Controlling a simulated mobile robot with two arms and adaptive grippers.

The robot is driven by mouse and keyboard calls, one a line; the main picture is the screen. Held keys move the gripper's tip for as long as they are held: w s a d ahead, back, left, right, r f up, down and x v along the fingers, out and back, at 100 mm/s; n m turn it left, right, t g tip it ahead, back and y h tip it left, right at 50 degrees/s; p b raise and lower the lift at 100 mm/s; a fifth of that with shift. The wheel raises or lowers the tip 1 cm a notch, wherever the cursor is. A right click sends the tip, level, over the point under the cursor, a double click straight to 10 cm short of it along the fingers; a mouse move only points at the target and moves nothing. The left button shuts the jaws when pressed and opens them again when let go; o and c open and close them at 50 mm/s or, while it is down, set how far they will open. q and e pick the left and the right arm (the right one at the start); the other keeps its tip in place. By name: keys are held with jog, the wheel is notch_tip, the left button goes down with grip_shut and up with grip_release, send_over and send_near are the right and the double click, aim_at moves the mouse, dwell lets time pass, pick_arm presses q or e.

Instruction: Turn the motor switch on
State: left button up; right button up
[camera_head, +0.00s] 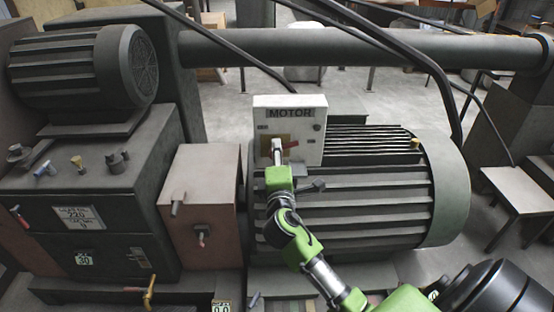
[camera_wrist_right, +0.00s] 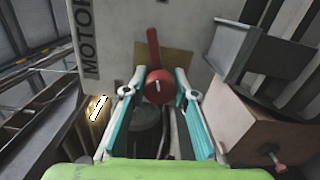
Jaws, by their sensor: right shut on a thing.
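The motor switch is a red knob with a red lever (camera_head: 291,145) on a white box labelled MOTOR (camera_head: 310,103). The box stands on the ribbed motor, and a tan plate (camera_wrist_right: 181,62) lies behind the switch. In the head view the lever points right, roughly level. In the right wrist view the red knob (camera_wrist_right: 159,86) sits between the teal fingers of my right gripper (camera_wrist_right: 160,93), and the lever stands out past them. My right gripper (camera_head: 277,146) is shut on the knob and partly hides it in the head view. My left gripper is not in view.
The large grey ribbed motor (camera_head: 350,205) lies under and right of the box. A reddish box (camera_head: 200,190) with small handles stands to the left. A thick pipe (camera_head: 350,47) runs behind, and dark cables (camera_head: 425,62) hang across. Open floor shows behind the pipe.

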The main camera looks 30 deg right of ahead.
jog(key=shift+m+b, duration=0.8)
jog(key=shift+m, duration=0.8)
jog(key=o, duration=1.1)
jog(key=v, duration=1.2)
jog(key=shift+s+d, duration=0.1)
jog(key=shift+f, duration=0.15)
